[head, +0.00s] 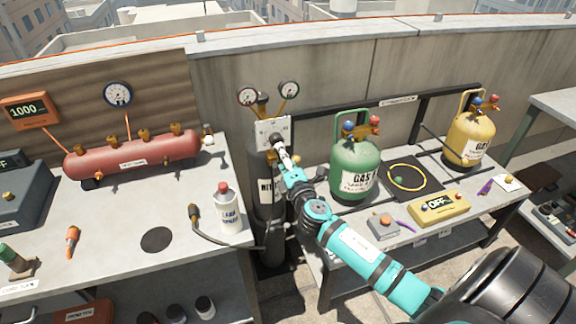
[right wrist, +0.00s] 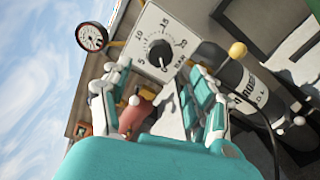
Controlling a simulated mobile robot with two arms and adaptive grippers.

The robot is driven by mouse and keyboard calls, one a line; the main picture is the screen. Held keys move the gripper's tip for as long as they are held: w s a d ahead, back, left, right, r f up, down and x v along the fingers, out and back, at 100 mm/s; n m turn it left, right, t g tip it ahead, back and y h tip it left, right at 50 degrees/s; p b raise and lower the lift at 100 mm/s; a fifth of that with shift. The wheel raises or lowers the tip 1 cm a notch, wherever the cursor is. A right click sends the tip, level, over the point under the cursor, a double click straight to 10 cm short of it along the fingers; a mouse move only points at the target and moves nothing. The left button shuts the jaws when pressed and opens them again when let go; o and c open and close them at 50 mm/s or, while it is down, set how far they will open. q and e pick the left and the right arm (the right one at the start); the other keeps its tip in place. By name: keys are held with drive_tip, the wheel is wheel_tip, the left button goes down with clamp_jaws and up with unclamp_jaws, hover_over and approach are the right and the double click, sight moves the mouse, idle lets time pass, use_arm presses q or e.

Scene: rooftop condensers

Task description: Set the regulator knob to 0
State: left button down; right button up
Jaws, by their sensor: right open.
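The regulator has a pale plate (head: 271,128) on top of the dark nitrogen cylinder (head: 267,195), with two round gauges above it. In the right wrist view its dial face (right wrist: 150,35) carries a scale with 5, 10, 15 and 20 legible. The dark round regulator knob (right wrist: 160,53) sits at the middle of the scale. A light pointer mark shows on the knob's lower part in that picture; its exact reading is too small to tell. My right gripper (right wrist: 158,74) is open, fingers spread either side of the knob and short of it. My left gripper is not in view.
A left bench holds a red manifold (head: 132,158) and a white spray bottle (head: 228,208). A right bench holds a green cylinder (head: 354,168), a yellow cylinder (head: 470,138) and a yellow meter (head: 438,208). A gauge (right wrist: 92,37) stands beside the dial face.

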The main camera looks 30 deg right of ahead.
drive_tip(key=shift+v, duration=1.7)
drive_tip(key=s+a+f+m+g+y, duration=0.1)
drive_tip(key=s+f+m+g, duration=0.3)
drive_tip(key=f, duration=0.8)
drive_tip(key=s+a+f+m+g+y, duration=0.15)
drive_tip(key=s+f, duration=0.45)
drive_tip(key=f, duration=0.6)
drive_tip(key=s+f+m+g, duration=0.2)
drive_tip(key=s+f+g, duration=0.25)
drive_tip(key=f, duration=0.75)
drive_tip(key=s+a+f+m+g, duration=0.2)
drive_tip(key=s+f, duration=0.4)
drive_tip(key=s, duration=0.5)
drive_tip(key=s+a+f+m+g+y, duration=0.1)
drive_tip(key=s+a+f, duration=0.4)
drive_tip(key=s, duration=0.7)
drive_tip(key=s+a+f+m+g+y, duration=0.1)
drive_tip(key=s+a+f+m+g, duration=0.2)
drive_tip(key=s, duration=0.9)
wheel_tip(320, 180, down, 5)
drive_tip(key=shift+a+r+m, duration=0.2)
drive_tip(key=shift+a+m, duration=0.1)
drive_tip(key=shift+m, duration=0.75)
drive_tip(key=shift+w+y, duration=0.1)
drive_tip(key=shift+y, duration=0.15)
drive_tip(key=shift+c, duration=0.4)
